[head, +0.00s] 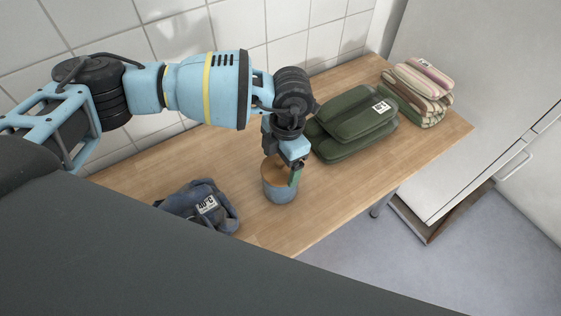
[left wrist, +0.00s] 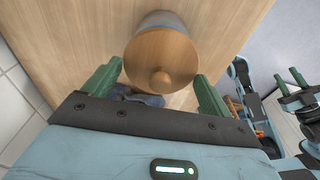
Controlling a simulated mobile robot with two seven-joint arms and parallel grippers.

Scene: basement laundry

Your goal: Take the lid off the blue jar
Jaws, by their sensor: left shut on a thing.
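The blue jar (head: 281,191) stands upright on the wooden table, near its front edge. Its round wooden lid (head: 270,171) is on top. In the left wrist view the lid (left wrist: 158,55) faces me with its round knob, and a little of the blue-grey jar (left wrist: 160,18) shows behind it. My left gripper (head: 287,172) comes down from above and is shut on the lid, one green finger on either side. I see no gap between lid and jar. My right gripper (left wrist: 289,82) shows at the right of the left wrist view, its green fingers apart and empty.
On the wooden table (head: 150,168), a crumpled dark blue cloth (head: 196,208) lies left of the jar. Folded green cloths (head: 352,125) lie to the right, with striped folded cloths (head: 418,90) beyond. A tiled wall runs behind. A white cabinet (head: 455,100) stands at the right.

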